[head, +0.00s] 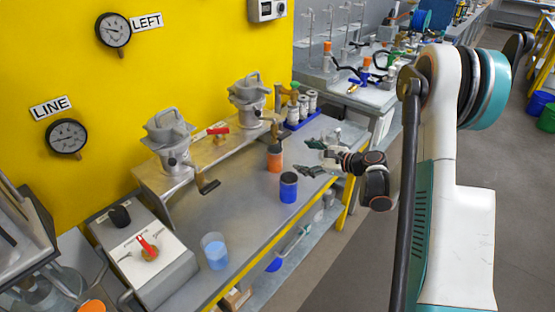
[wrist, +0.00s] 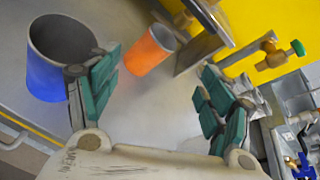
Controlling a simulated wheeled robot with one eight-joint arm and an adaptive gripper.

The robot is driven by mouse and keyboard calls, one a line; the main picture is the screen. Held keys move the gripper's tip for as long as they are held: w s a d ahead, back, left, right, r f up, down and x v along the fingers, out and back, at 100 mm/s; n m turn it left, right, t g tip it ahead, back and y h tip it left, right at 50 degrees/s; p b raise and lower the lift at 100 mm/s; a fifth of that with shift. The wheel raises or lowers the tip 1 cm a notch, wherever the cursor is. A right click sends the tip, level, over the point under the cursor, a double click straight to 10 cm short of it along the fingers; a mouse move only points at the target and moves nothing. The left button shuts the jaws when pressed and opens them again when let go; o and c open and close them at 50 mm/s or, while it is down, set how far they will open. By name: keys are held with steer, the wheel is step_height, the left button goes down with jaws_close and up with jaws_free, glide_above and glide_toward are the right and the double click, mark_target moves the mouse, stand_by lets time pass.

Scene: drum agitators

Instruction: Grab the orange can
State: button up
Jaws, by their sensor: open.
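The orange can (head: 274,161) stands on the grey bench, its upper part dark in the head view. In the wrist view the orange can (wrist: 149,52) shows ahead of the fingers, between them and nearer the left one. My gripper (head: 316,156) is open and empty, just to the right of the can in the head view. Its green-padded fingers (wrist: 160,64) are spread wide in the wrist view and do not appear to touch the can. A blue can (head: 288,188) stands in front of the orange one; it also shows close beside the left finger in the wrist view (wrist: 48,82).
A beaker of blue liquid (head: 215,252) stands near the bench's front edge. A blue rack of grey containers (head: 301,112) stands behind my gripper. The bench middle is clear.

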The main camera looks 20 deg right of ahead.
mark_target(281, 160)
steer(key=f+m, duration=0.1)
steer(key=f+m+t+y, duration=0.1)
steer(key=f, duration=0.1)
steer(key=w+f+m+y, duration=0.1)
steer(key=f+m, duration=0.1)
steer(key=shift+d+t, duration=0.3)
steer(key=shift+t, duration=0.1)
steer(key=shift+a+f+m+t+y+b, duration=0.2)
steer(key=shift+f+m+t+y+b, duration=0.15)
steer(key=shift+f+m+y, duration=0.3)
steer(key=b+x, duration=0.1)
steer(key=x, duration=0.7)
steer(key=shift+w+a+f+b, duration=0.1)
steer(key=shift+w+a+b, duration=0.1)
steer(key=shift+b, duration=0.1)
steer(key=x, duration=0.1)
steer(key=b+x, duration=0.1)
steer(key=x, duration=0.1)
steer(key=b+x, duration=0.1)
steer(key=shift+w+a+f, duration=0.1)
steer(key=shift+w+f, duration=0.1)
steer(key=shift+f, duration=0.2)
steer(key=shift+w+a, duration=0.2)
steer(key=shift+w, duration=0.1)
steer(key=shift+r, duration=0.15)
steer(key=c, duration=1.3)
steer(key=shift+r, duration=0.1)
